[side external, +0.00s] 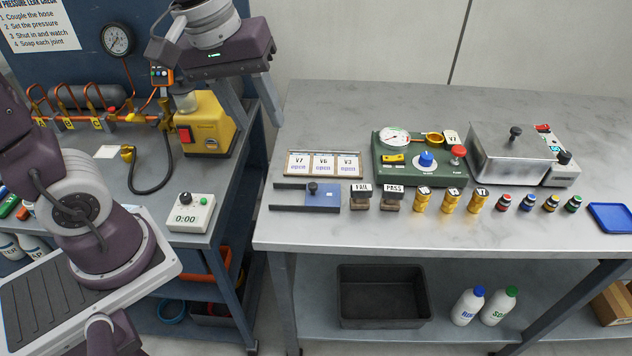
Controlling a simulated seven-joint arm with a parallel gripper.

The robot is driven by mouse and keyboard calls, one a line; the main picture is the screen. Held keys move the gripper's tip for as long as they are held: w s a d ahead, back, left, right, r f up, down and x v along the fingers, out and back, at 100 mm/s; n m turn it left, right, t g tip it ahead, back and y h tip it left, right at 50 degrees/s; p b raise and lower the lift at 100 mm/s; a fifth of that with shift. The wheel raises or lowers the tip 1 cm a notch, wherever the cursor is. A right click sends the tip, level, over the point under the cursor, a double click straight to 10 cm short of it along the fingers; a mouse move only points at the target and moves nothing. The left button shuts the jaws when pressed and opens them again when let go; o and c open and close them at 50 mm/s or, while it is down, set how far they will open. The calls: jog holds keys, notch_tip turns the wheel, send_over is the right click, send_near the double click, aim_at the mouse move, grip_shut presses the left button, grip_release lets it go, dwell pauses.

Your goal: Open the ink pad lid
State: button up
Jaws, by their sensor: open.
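The ink pad (322,201) appears to be the flat blue slab at the front left of the right-hand bench. A small black knob (312,188) stands on its upper side, seemingly the lid's knob. Two dark rails (287,208) run out to its left, with bare metal between them. I cannot tell lid from pad here, and the lid appears to lie over the blue part. My gripper (255,118) is open and empty at the upper left, well above and left of the ink pad, over the yellow machine's side.
FAIL and PASS stamps (392,197) stand right of the pad, then several yellow cylinders (450,202) and small bottles. A plate holder with V7, V6, V3 cards (322,165) lies behind. A green tester (420,175) and metal box (510,160) stand further right. A gap separates the benches.

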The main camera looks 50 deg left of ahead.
jog(key=w+f+n+g, duration=0.1)
jog(key=w+f+n, duration=0.2)
jog(key=w+f, duration=0.15)
jog(key=n+g, duration=0.2)
jog(key=n, duration=0.5)
send_over(313, 184)
notch_tip(313, 184, down, 10)
jog(key=shift+f, duration=0.15)
notch_tip(313, 184, down, 7)
grip_shut()
